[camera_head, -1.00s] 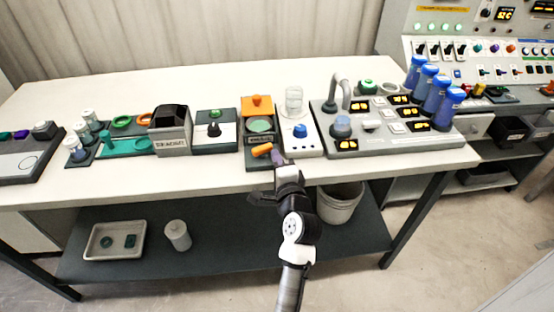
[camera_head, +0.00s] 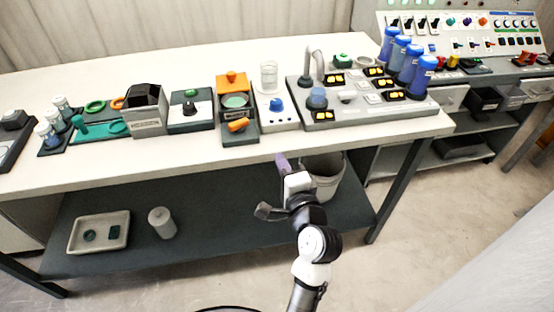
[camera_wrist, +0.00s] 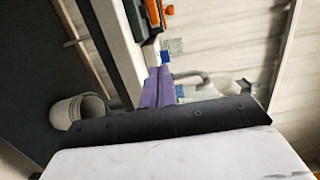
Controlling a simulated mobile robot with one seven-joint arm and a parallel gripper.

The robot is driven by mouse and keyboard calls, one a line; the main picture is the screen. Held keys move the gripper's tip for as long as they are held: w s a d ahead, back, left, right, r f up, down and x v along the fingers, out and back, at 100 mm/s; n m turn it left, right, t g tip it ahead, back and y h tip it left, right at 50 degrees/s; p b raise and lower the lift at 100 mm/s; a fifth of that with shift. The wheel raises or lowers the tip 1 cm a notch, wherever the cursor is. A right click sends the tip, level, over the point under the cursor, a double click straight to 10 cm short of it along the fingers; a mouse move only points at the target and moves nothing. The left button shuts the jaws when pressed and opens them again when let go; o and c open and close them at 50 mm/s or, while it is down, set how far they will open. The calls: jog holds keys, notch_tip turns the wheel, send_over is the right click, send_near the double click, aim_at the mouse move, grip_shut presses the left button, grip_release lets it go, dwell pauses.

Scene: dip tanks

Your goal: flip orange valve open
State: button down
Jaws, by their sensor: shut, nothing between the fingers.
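The orange valve handle (camera_head: 238,125) sits at the front of a dark module (camera_head: 240,139) near the table's front edge, its right end tilted slightly up in the head view. An orange knob (camera_head: 232,80) and a round green-grey disc (camera_head: 235,101) are behind it on the same unit. My gripper (camera_head: 281,161) has purple fingers, shut and empty, just in front of the table edge, right of and below the handle, apart from it. In the wrist view the purple fingers (camera_wrist: 158,85) point towards the table, and an orange part (camera_wrist: 152,12) shows at the top, cut by the frame.
Right of the valve stand a white module with a blue knob (camera_head: 277,104) and a grey panel (camera_head: 350,113) with lit displays and blue-capped bottles. A black-knobbed module (camera_head: 190,113) is to its left. A white bucket (camera_head: 326,178) is behind my arm. Open space lies before the table.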

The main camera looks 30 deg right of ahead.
aim_at(245, 125)
dwell(0.3)
jog(key=shift+w+r+n+g+y+b, duration=0.1)
jog(key=shift+r+n+g+y+b, duration=1.65)
jog(key=shift+y, duration=0.45)
jog(key=shift+f+m, duration=0.1)
jog(key=shift+m, duration=0.15)
jog(key=x, duration=0.4)
jog(key=p+x, duration=0.1)
jog(key=x, duration=0.4)
jog(key=r+x, duration=0.1)
jog(key=x, duration=0.4)
jog(key=shift+w+r, duration=0.15)
jog(key=shift+w+d+p, duration=0.1)
jog(key=shift+p, duration=0.3)
jog(key=shift+r, duration=0.1)
